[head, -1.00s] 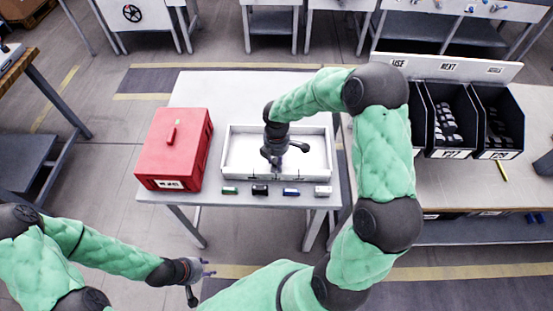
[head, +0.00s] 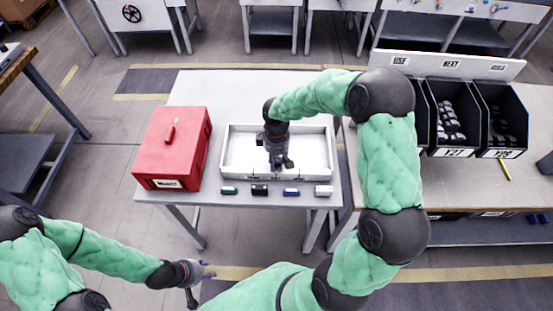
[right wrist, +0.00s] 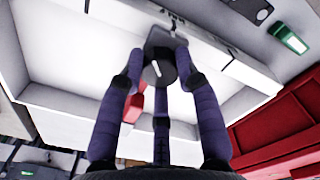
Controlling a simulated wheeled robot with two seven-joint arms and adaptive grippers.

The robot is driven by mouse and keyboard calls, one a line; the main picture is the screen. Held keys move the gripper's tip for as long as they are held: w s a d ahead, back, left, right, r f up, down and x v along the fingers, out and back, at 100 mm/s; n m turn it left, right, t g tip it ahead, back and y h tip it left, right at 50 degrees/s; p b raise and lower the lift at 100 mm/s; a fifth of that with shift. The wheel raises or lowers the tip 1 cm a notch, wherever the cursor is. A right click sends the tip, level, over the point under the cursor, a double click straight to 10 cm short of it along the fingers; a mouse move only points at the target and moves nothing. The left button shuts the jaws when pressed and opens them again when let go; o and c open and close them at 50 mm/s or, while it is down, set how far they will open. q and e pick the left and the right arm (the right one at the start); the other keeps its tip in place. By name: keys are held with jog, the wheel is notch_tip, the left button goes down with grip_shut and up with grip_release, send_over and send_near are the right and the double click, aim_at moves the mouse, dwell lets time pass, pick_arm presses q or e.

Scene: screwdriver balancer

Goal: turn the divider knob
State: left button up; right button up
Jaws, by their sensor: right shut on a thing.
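The white tray (head: 232,148) lies on the table, with small markings along its front wall. The divider knob (right wrist: 158,72) is dark and round with a white line on its face, beside a grey block (right wrist: 166,40) at the tray wall. My right gripper (head: 281,163) is over the front part of the tray. In the right wrist view its purple fingers (right wrist: 160,78) are shut around the knob. In the head view the gripper hides the knob. My left gripper (head: 206,271) is at the lower left, off the table, its fingers spread and empty.
A red toolbox (head: 172,150) stands left of the tray. Small green (head: 229,190), black (head: 260,190), blue (head: 291,192) and white (head: 323,190) items line the table's front edge. Black bins (head: 447,118) stand on the right bench. The table behind the tray is clear.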

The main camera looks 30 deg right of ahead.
aim_at(277, 160)
jog(key=m, duration=0.3)
jog(key=shift+m+b, duration=0.3)
jog(key=shift+b, duration=0.1)
jog(key=shift+m+b, duration=0.4)
jog(key=shift+m, duration=1.4)
jog(key=o, duration=1.2)
jog(key=shift+c, duration=0.2)
notch_tip(277, 160, up, 12)
jog(key=shift+f, duration=0.1)
